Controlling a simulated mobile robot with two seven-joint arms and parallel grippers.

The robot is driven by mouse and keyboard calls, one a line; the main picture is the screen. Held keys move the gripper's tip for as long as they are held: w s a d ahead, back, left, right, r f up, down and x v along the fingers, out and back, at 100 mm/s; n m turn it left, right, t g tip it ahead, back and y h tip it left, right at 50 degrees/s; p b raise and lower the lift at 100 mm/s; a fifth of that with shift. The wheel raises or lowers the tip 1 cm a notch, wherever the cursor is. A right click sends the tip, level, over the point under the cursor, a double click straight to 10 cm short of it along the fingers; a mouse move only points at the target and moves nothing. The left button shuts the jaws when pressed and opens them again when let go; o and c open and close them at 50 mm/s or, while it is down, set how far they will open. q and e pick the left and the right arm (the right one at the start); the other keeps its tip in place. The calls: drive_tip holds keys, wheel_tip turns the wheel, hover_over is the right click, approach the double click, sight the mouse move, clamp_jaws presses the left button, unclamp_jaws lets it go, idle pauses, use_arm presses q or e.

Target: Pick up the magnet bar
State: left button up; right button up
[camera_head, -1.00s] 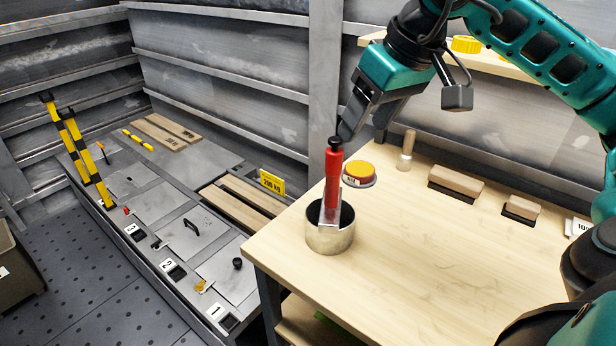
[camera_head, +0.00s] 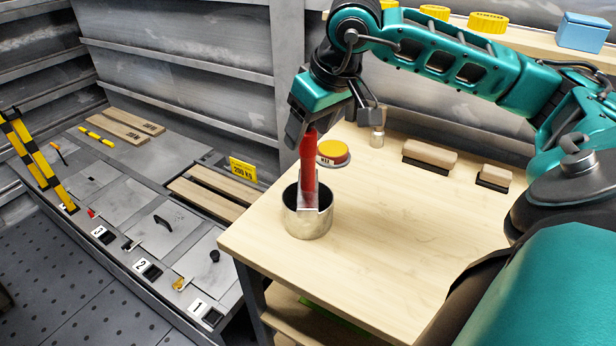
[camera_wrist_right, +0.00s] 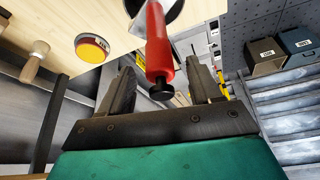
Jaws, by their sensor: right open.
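The magnet bar (camera_head: 309,173) has a red handle and a flat metal lower part. It stands nearly upright in a round metal cup (camera_head: 308,224) on the wooden bench; its lower end is hidden inside the cup. My right gripper (camera_head: 309,128) is open at the top of the red handle and covers the handle's tip in the head view. In the right wrist view, the red handle (camera_wrist_right: 158,45) with its black end knob lies between the spread fingers of the right gripper (camera_wrist_right: 163,80). I cannot tell whether a finger touches it. My left gripper is not in view.
A yellow-topped round tin (camera_head: 333,152) stands close behind the cup. A wooden-handled tool (camera_head: 377,137) and two wooden blocks (camera_head: 430,154) sit farther back on the bench (camera_head: 400,240). The bench front is clear. Numbered hatches (camera_head: 163,233) lie at the left.

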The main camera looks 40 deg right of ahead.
drive_tip(key=shift+x, duration=1.4)
drive_tip(key=shift+w+r, duration=0.1)
drive_tip(key=shift+w, duration=0.05)
drive_tip(key=shift+c, duration=0.4)
clamp_jaws()
